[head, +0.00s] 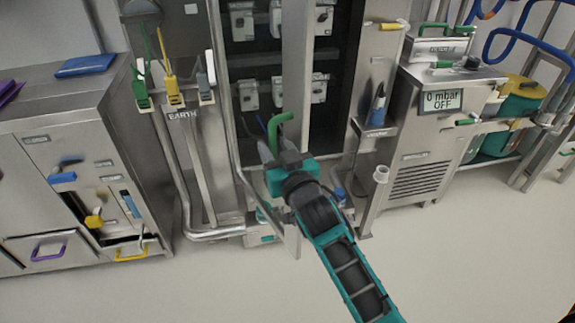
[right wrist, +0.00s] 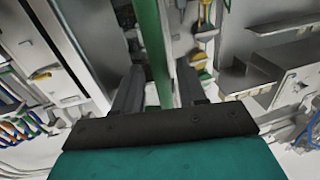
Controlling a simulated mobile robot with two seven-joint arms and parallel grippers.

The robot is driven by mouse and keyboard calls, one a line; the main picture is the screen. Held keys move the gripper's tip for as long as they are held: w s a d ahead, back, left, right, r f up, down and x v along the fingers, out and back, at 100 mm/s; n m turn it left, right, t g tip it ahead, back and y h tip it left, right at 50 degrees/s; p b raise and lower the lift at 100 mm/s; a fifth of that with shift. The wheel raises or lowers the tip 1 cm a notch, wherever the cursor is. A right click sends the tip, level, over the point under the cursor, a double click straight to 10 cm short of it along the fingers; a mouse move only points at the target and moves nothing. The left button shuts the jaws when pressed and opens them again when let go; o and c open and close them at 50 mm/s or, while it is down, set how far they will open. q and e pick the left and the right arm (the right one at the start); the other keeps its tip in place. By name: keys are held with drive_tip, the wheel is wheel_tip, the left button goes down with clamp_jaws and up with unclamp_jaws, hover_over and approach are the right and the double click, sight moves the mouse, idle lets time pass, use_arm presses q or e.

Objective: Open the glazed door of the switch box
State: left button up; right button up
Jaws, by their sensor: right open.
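The switch box (head: 344,60) stands in the middle of the head view, with grey switches in its dark interior. Its glazed door (head: 297,60) appears partly open, its lower edge slanting out toward me from the left side. The green door handle (head: 275,130) is on the door's free edge. My right gripper (head: 274,152) is at the handle's lower part. In the right wrist view the green handle (right wrist: 152,45) runs between the two spread fingers of the right gripper (right wrist: 160,88), with gaps beside it. My left gripper is not in view.
A steel cabinet (head: 50,120) with drawers stands at the left. Earthing tools (head: 172,85) hang on pipework left of the box. The floor (head: 200,290) in front is clear.

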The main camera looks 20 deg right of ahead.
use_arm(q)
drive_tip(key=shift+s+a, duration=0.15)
use_arm(e)
drive_tip(key=s, duration=1)
drive_tip(key=shift+s+d, duration=0.2)
drive_tip(key=shift+s, duration=0.1)
drive_tip(key=shift+r, duration=0.1)
